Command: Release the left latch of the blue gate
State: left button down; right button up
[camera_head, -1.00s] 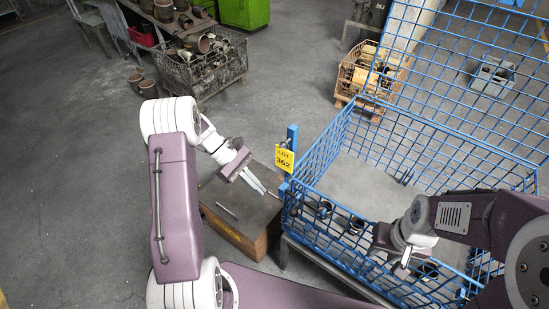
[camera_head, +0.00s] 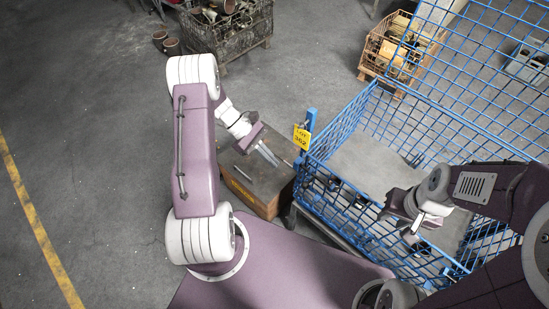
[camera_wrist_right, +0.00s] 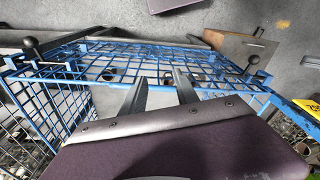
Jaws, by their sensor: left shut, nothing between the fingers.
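The blue gate is the near wire panel (camera_head: 352,215) of the blue mesh cage. In the right wrist view it is a blue mesh panel (camera_wrist_right: 150,58) with a black ball-knob latch at each end. The knob near the wooden box (camera_wrist_right: 252,60) is at the yellow-label end, the left end in the head view; the other knob (camera_wrist_right: 30,43) is at the opposite end. My left gripper (camera_head: 275,163) is shut and empty, left of the labelled post and above the box. My right gripper (camera_head: 410,236) is over the cage; its fingers (camera_wrist_right: 160,88) are apart and empty.
A yellow LOT 362 label (camera_head: 301,137) hangs on the blue corner post. A wooden box (camera_head: 247,196) with a metal handle stands left of the cage. A wire bin of parts (camera_head: 230,35) and a crate (camera_head: 392,55) stand behind. Floor at left is clear.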

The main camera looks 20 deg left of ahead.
pick_arm(q)
jog(key=s+d+f+p, duration=0.1)
jog(key=d+f+p, duration=0.2)
jog(key=d, duration=0.5)
jog(key=shift+d+f, duration=0.25)
jog(key=shift+d, duration=0.1)
jog(key=shift+s, duration=0.1)
